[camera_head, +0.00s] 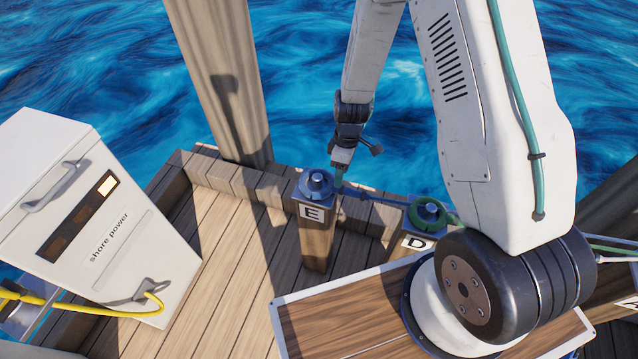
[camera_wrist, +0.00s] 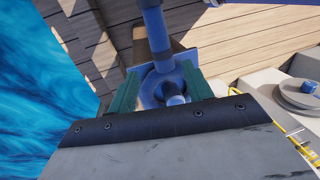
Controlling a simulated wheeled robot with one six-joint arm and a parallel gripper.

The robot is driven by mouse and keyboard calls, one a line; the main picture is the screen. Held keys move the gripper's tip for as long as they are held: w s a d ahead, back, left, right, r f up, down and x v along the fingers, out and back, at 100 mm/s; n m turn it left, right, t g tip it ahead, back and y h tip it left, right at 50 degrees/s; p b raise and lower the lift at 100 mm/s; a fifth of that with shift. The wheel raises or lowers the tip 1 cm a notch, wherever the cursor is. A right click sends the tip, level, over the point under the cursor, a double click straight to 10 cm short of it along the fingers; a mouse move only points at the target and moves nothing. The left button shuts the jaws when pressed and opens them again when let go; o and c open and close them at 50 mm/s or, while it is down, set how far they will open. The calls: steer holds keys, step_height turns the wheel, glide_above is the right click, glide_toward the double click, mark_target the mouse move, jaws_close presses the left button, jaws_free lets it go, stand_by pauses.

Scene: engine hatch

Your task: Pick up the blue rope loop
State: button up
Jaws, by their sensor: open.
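Post E (camera_head: 316,240) is a wooden post with a blue top. The blue rope loop (camera_head: 318,184) appears to sit around the peg on that top, with blue rope (camera_head: 375,197) leading right towards post D. In the wrist view the blue rope loop (camera_wrist: 148,88) is close below my gripper, and thick blue rope runs up from it. My gripper (camera_head: 340,179) is just behind and right of post E's top. Its green fingers are open, one on each side of the blue loop in the wrist view (camera_wrist: 160,76). Contact cannot be told.
Post D (camera_head: 414,243) stands to the right with a green loop (camera_head: 428,214) on top. A white shore power box (camera_head: 95,215) with a yellow cable (camera_head: 85,308) stands at the left. A tall pole (camera_head: 222,85) rises behind the plank dock (camera_head: 225,265). Water lies beyond its edge.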

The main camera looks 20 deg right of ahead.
steer(key=f, duration=0.1)
steer(key=s+f, duration=0.1)
steer(key=f, duration=0.2)
steer(key=shift+s+a+f, duration=0.15)
steer(key=shift+s, duration=0.1)
jaws_close()
step_height(320, 180, up, 19)
steer(key=shift+f, duration=0.2)
stand_by(1.5)
